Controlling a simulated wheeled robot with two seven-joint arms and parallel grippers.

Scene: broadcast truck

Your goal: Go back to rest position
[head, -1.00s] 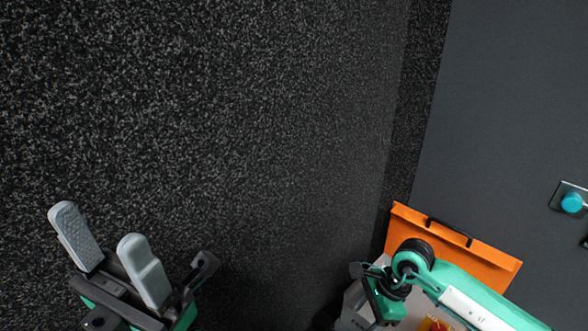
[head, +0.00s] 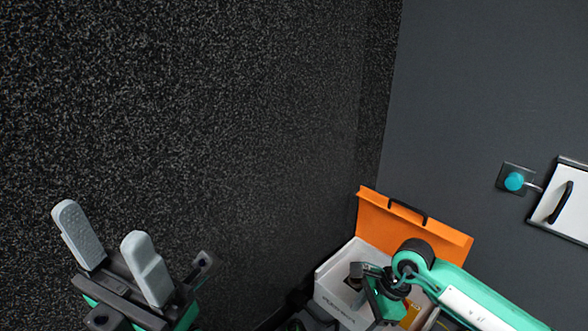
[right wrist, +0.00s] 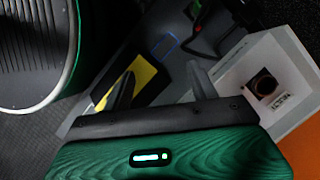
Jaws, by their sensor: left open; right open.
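My left gripper (head: 102,238) is at the lower left of the head view, its two grey fingers spread with nothing between them. It is well apart from the white box. My right arm (head: 470,305) comes in from the lower right of the head view and bends down over that box; its fingertips cannot be made out there. In the right wrist view my right gripper (right wrist: 160,85) has its two grey fingers apart. A yellow and black item (right wrist: 140,76) shows beyond the left finger; I see nothing gripped.
A white box (head: 326,283) with a raised orange lid (head: 400,222) stands under my right arm. A dark speckled surface fills the left and middle. The grey wall at right carries a plate with a teal knob (head: 514,181) and a white panel with a black handle (head: 562,203).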

